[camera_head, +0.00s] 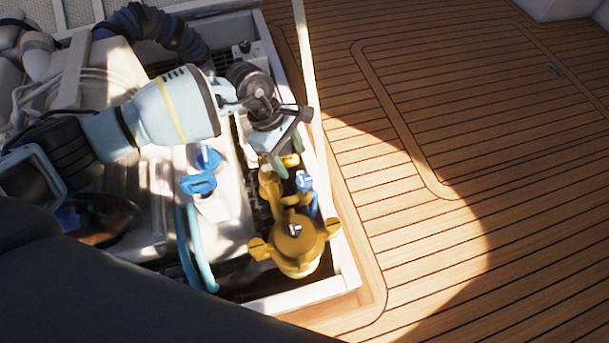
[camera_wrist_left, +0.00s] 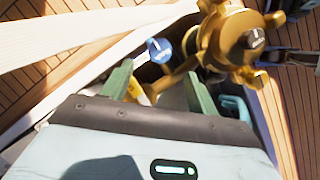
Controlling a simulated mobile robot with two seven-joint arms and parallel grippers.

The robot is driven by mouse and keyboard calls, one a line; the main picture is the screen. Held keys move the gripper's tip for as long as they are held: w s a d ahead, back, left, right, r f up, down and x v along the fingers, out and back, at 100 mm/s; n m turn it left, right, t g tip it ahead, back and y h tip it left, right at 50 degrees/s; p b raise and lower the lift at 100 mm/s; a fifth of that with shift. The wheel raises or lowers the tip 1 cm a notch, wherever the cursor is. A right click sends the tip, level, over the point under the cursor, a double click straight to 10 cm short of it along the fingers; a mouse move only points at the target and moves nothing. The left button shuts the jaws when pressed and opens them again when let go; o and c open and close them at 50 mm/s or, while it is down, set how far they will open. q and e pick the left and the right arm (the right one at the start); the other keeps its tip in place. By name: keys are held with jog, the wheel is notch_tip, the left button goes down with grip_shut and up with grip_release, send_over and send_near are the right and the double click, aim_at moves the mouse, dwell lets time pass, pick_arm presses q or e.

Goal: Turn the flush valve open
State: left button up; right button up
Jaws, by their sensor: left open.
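The small blue valve handle (camera_head: 304,181), which I take for the flush valve, sits on a brass fitting (camera_head: 296,243) with a round cap and several lugs. In the left wrist view the blue handle (camera_wrist_left: 160,50) shows ahead of the fingertips, in line with the gap between them. My left gripper (camera_head: 287,160) is open, with its green fingers just behind the handle in the head view. In the wrist view the gripper (camera_wrist_left: 158,85) holds nothing, and I see no contact with the handle.
Another blue handle (camera_head: 200,180) stands on a white part to the left, with a light blue hose (camera_head: 190,245) below it. The hatch's white rim (camera_head: 342,255) runs close along the right. A thin white post (camera_head: 305,60) rises beside it. Open teak deck (camera_head: 440,260) lies to the right.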

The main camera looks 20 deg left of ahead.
aim_at(304, 180)
jog(key=shift+r, duration=0.1)
pick_arm(q)
jog(key=b+x, duration=0.2)
jog(key=x, duration=0.4)
jog(key=shift+s+d+f+b, duration=0.1)
jog(key=shift+d+f+b, duration=0.1)
jog(key=shift+f+b, duration=0.15)
jog(key=shift+d+f, duration=0.25)
jog(key=shift+f, duration=0.25)
pick_arm(e)
jog(key=f, duration=0.3)
jog(key=shift+s, duration=0.3)
pick_arm(q)
jog(key=shift+c, duration=0.5)
